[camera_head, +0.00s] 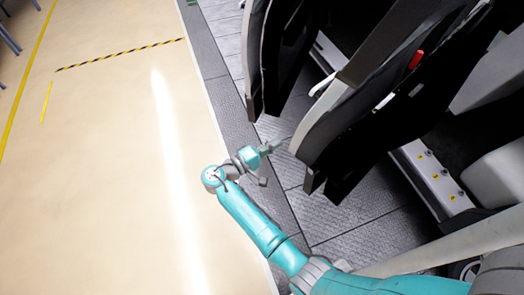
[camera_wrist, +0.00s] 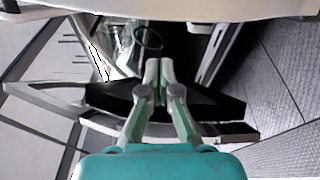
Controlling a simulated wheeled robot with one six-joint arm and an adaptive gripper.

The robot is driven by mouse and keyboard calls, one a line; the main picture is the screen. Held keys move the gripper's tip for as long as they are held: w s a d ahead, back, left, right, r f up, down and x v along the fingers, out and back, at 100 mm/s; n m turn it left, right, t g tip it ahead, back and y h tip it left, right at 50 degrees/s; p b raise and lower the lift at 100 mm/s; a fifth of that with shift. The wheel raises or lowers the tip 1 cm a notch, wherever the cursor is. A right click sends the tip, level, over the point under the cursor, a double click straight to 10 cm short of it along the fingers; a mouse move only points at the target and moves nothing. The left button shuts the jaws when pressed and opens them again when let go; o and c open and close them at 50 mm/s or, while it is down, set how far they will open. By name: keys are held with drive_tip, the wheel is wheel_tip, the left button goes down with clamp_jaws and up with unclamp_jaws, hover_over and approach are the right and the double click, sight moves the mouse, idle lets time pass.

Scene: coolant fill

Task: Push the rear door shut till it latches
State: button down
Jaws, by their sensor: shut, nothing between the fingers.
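Two dark vehicle doors stand open in the head view. The nearer door (camera_head: 375,118), with black inner trim and a pale outer skin, stands out over the grey floor; the farther door (camera_head: 281,62) is above it in the picture. I cannot tell for sure which is the rear door. My gripper (camera_head: 284,142) is beside the nearer door's free edge, on its left; contact cannot be told. In the wrist view my gripper (camera_wrist: 159,66) is shut and empty, its fingertips together in front of a dark panel with pale edges (camera_wrist: 210,102).
The vehicle's sill (camera_head: 432,178) with yellow labels and a pale seat (camera_head: 497,172) show at the right. Grey floor plates (camera_head: 340,222) lie under the doors. The beige floor (camera_head: 100,180) to the left is clear. Chairs stand at the far upper left.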

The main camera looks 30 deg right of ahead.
drive_tip(key=shift+s+d+r, duration=0.1)
drive_tip(key=shift+s+d, duration=0.1)
drive_tip(key=shift+s, duration=0.45)
drive_tip(key=shift+s+d+r, duration=0.1)
drive_tip(key=shift+s+d, duration=0.05)
drive_tip(key=shift+s, duration=0.5)
drive_tip(key=shift+s+d, duration=0.2)
drive_tip(key=shift+s, duration=0.45)
